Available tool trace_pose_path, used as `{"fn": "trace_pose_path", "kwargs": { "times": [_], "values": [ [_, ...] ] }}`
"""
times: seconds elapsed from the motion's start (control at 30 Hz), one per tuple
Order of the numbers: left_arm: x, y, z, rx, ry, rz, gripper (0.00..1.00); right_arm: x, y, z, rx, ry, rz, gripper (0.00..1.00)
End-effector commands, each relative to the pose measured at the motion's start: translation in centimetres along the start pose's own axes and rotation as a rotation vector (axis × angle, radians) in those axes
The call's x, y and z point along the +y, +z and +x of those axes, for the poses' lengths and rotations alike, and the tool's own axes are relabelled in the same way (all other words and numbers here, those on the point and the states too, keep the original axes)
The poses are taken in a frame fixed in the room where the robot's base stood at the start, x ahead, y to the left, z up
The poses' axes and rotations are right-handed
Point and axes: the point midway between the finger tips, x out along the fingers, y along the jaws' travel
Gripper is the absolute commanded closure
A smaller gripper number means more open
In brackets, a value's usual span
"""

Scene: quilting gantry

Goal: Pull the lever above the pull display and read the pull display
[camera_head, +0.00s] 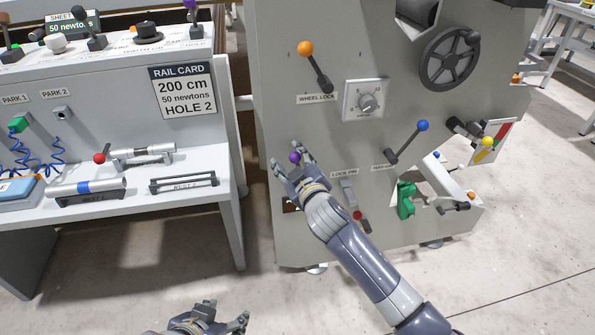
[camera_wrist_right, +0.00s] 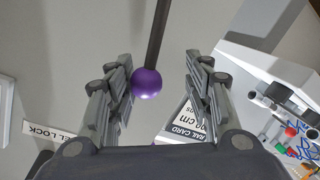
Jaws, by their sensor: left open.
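A lever with a purple ball knob (camera_head: 294,157) sits on the left side of the grey machine panel. My right gripper (camera_head: 290,160) is at this knob. In the right wrist view the purple ball (camera_wrist_right: 147,83) on its dark rod shows between the spread fingers (camera_wrist_right: 160,88), nearer the left one. The fingers are not closed on it. A small dark opening (camera_head: 289,205) lies below the right gripper, partly hidden by the hand; I cannot read anything in it. No label with the word pull is readable. My left gripper (camera_head: 240,322) is open and empty at the bottom edge.
The panel also has an orange-knob wheel lock lever (camera_head: 315,67), a dial (camera_head: 366,102), a handwheel (camera_head: 450,58) and a blue-knob lever (camera_head: 407,141). A rail card (camera_head: 183,91) on the left bench reads 200 cm, 50 newtons, hole 2. Bare floor lies between bench and machine.

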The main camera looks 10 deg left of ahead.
Motion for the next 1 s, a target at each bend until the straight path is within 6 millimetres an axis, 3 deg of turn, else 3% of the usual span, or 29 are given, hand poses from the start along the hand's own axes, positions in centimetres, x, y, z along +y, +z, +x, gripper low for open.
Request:
{"fn": "trace_pose_path", "kwargs": {
  "times": [0.7,1.0],
  "values": [
    [0.0,0.0,0.0,0.001,0.0,0.0,0.46,-0.2,0.2,-9.9,-0.003,-0.004,0.001,0.54],
    [0.0,0.0,0.0,0.001,0.001,0.0,0.46,-0.2,0.2,-11.6,-0.004,-0.003,0.002,0.54]
  ]
}}
